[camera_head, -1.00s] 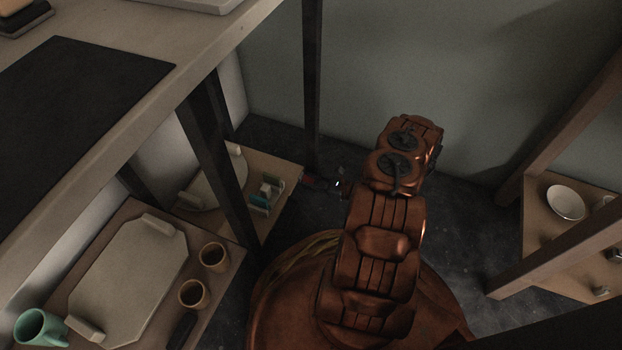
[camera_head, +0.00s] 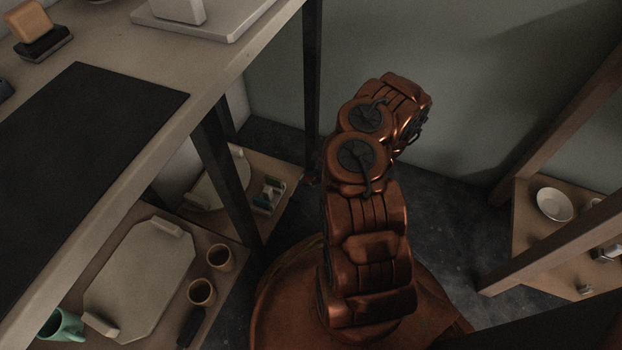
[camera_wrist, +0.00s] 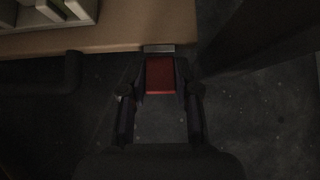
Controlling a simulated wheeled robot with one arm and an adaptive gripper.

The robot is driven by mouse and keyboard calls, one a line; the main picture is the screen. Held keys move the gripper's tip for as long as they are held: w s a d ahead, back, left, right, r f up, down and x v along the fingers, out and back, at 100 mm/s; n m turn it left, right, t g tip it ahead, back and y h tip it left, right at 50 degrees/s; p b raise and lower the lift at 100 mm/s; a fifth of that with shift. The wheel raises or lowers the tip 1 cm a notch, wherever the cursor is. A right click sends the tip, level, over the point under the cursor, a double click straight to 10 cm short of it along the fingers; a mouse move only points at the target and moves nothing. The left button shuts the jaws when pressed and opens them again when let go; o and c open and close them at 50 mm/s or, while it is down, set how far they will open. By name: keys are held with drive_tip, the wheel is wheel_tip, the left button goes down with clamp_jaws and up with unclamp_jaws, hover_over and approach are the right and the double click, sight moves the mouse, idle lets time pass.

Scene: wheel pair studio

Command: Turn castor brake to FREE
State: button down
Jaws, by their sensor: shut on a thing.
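A red block-like tab (camera_wrist: 161,75), which appears to be the castor brake lever, sits at the upper middle of the wrist view, with a small grey metal strip (camera_wrist: 159,48) just beyond it at the shelf edge. My gripper (camera_wrist: 160,84) has its two dark fingers on either side of the red tab and is shut on it. Any FREE marking on the brake cannot be read. In the head view my copper arm hides the gripper; only a small reddish bit shows near the post foot.
A low wooden shelf (camera_wrist: 110,32) lies just beyond the tab in the wrist view. In the head view a dark table post (camera_head: 312,90) stands left of my arm. A lower shelf with a tray (camera_head: 140,272) and cups is at left; another shelf with a bowl (camera_head: 555,204) is at right.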

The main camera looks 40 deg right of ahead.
drive_tip(key=shift+a, duration=0.15)
idle(0.4)
drive_tip(key=c, duration=0.8)
unclamp_jaws()
drive_tip(key=shift+c, duration=0.2)
drive_tip(key=shift+r, duration=0.1)
drive_tip(key=shift+s+d+r, duration=0.3)
drive_tip(key=shift+d+r, duration=0.1)
drive_tip(key=v, duration=1)
drive_tip(key=shift+s+r, duration=0.2)
drive_tip(key=shift+r, duration=0.15)
